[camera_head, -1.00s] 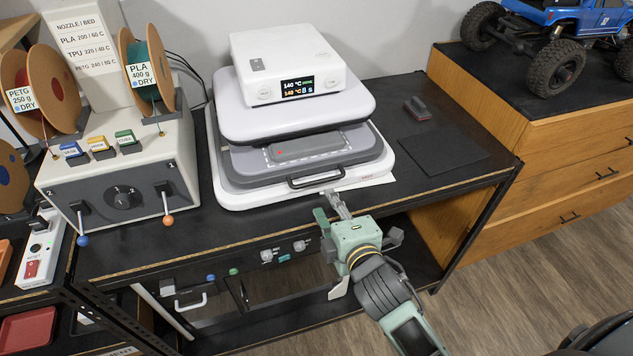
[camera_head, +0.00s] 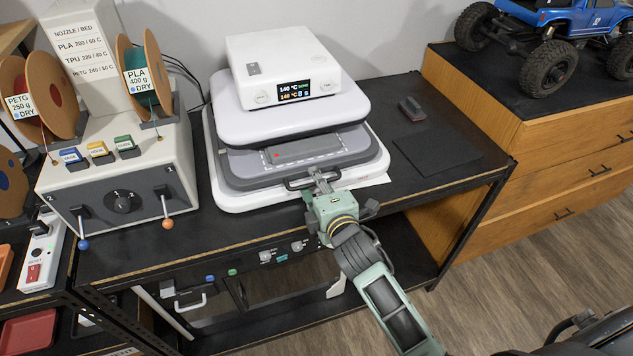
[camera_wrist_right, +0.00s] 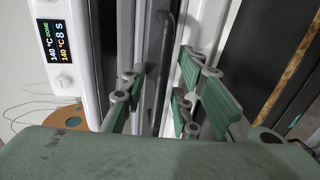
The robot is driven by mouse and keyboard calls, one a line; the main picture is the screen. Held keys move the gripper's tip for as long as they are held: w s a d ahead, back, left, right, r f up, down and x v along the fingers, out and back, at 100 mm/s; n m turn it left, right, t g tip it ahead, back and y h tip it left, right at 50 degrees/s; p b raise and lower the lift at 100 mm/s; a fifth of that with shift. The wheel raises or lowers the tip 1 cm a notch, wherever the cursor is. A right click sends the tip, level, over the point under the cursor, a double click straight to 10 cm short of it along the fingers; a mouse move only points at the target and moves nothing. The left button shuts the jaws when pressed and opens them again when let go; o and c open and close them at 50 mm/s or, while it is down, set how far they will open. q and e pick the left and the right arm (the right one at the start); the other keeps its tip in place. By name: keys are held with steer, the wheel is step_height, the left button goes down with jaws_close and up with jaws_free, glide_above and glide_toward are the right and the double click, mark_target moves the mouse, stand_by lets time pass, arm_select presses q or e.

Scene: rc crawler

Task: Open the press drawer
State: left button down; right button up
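The white heat press (camera_head: 290,110) stands on the black bench. Its grey drawer (camera_head: 240,170) sits below the upper plate, with a grey piece (camera_head: 303,149) lying on top. A dark bar handle (camera_head: 294,185) is on the drawer's front, partly hidden by my right gripper (camera_head: 318,180). In the right wrist view the handle (camera_wrist_right: 166,45) runs between the green-padded fingers of my right gripper (camera_wrist_right: 163,92), which are apart with gaps on both sides. I cannot tell whether a finger touches it. My left gripper is not in view.
A cream control box (camera_head: 120,165) with levers and filament spools stands left of the press. A black mat (camera_head: 437,150) and small block (camera_head: 411,108) lie to the right. A wooden cabinet (camera_head: 570,150) carries a blue crawler (camera_head: 560,30). The bench's front edge (camera_head: 240,247) passes below my right arm.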

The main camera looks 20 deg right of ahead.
jaws_close()
